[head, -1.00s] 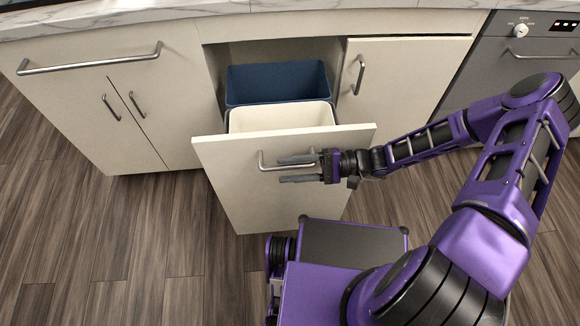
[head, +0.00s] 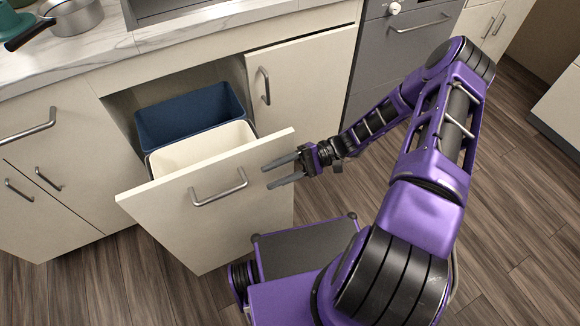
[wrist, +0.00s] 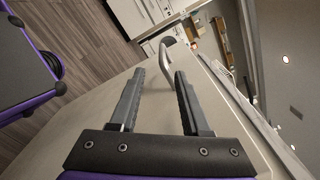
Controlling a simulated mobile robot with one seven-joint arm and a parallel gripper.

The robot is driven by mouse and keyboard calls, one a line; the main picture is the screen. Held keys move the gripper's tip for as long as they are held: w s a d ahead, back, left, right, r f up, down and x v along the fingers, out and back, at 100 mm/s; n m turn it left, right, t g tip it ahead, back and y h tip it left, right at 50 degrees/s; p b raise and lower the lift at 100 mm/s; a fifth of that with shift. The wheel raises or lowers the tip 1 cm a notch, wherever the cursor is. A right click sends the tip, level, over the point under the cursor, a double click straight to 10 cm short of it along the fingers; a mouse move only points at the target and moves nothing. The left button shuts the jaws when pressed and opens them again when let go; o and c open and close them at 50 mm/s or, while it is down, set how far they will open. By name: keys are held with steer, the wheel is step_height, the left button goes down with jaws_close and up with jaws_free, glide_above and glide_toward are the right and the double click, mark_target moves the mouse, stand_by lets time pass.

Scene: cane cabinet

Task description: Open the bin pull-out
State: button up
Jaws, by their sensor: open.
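The bin pull-out (head: 235,222) stands out from the cabinet, with its cream front panel well forward of the frame. Behind the panel are a white bin (head: 200,149) and a blue bin (head: 192,112). The panel's metal bar handle (head: 219,190) is free of my gripper. My gripper (head: 283,172) is open and empty, to the right of the handle near the panel's right part. In the wrist view the two fingers (wrist: 157,95) are apart, and the handle (wrist: 167,58) shows beyond their tips.
A closed cabinet door (head: 300,75) with a vertical handle is right of the opening. A grey appliance (head: 395,50) stands farther right. A pan (head: 70,17) is on the marble counter. Wooden floor (head: 500,215) is free at right.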

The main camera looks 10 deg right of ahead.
steer(key=v, duration=0.4)
steer(key=shift+d, duration=0.15)
stand_by(0.4)
